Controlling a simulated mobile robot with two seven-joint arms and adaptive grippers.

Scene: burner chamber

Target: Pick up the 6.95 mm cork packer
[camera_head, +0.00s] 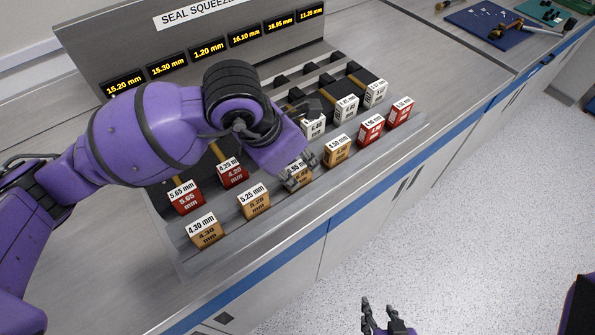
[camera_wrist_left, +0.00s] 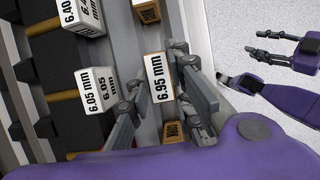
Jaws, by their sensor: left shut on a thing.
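The 6.95 mm cork packer is a tan block with a white label on top. In the left wrist view the 6.95 mm packer (camera_wrist_left: 159,78) sits between the fingers of my left gripper (camera_wrist_left: 158,88), which is shut on it. In the head view the packer (camera_head: 299,174) is partly hidden by my left gripper (camera_head: 300,171) and stands in the front row of the rack. I cannot tell whether it is clear of the rack. My right gripper (camera_head: 378,304) is empty, low and away from the bench, its fingers apart; it also shows in the left wrist view (camera_wrist_left: 257,45).
Neighbouring front-row packers are the 5.25 mm (camera_head: 255,204) and 4.50 mm (camera_head: 338,151) blocks. The 4.25 mm red block (camera_head: 232,173) and a 6.05 mm white block (camera_wrist_left: 93,82) stand behind. The display panel (camera_head: 195,62) rises at the back. The bench front edge is close.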

